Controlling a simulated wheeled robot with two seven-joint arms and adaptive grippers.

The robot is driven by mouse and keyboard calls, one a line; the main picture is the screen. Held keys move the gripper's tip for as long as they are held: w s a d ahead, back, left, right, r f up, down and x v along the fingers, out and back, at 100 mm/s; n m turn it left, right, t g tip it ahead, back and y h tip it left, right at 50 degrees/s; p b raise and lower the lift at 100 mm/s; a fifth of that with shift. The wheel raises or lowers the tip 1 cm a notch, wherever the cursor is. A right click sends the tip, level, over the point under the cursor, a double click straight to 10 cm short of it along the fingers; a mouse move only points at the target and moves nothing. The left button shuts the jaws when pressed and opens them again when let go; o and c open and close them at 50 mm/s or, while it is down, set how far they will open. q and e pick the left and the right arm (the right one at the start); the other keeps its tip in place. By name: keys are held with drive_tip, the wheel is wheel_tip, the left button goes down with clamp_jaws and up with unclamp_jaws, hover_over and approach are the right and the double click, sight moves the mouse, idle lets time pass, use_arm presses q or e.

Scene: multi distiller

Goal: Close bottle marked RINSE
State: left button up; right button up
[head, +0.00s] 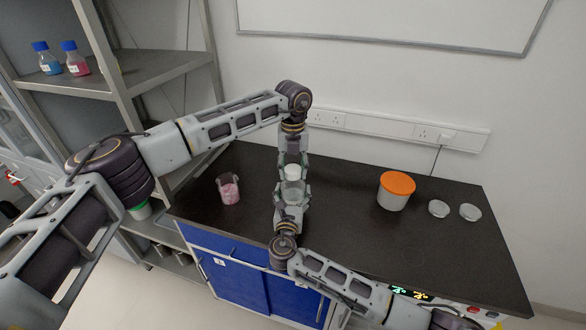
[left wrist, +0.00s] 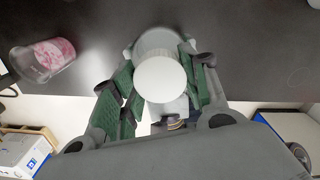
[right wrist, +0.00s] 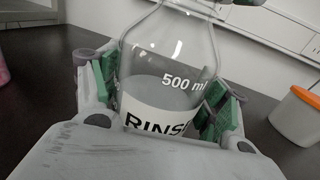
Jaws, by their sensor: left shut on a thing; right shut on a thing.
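The clear glass bottle marked RINSE (right wrist: 165,95) stands upright, with pale liquid in its lower part and a "500 ml" mark. It also shows in the head view (head: 291,193). My right gripper (head: 290,203) is shut around its body, with green pads on both sides in the right wrist view (right wrist: 160,100). My left gripper (head: 292,163) points down from above and is shut on a round white cap (left wrist: 161,80), which also shows in the head view (head: 292,171). The cap is over the bottle's top. I cannot tell whether it touches the neck, which is hidden.
A beaker with pink contents (head: 229,189) stands left of the bottle. A white tub with an orange lid (head: 396,190) and two small round dishes (head: 438,208) (head: 470,212) are to the right on the black bench (head: 345,215). A shelf (head: 150,70) stands at left.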

use_arm(q)
drive_tip(key=m, duration=0.4)
drive_tip(key=shift+m, duration=0.3)
drive_tip(key=m, duration=0.3)
drive_tip(key=shift+m, duration=0.3)
drive_tip(key=m, duration=0.4)
drive_tip(key=shift+m, duration=0.3)
drive_tip(key=m, duration=0.4)
drive_tip(key=o, duration=1.2)
wheel_tip(320, 180, up, 12)
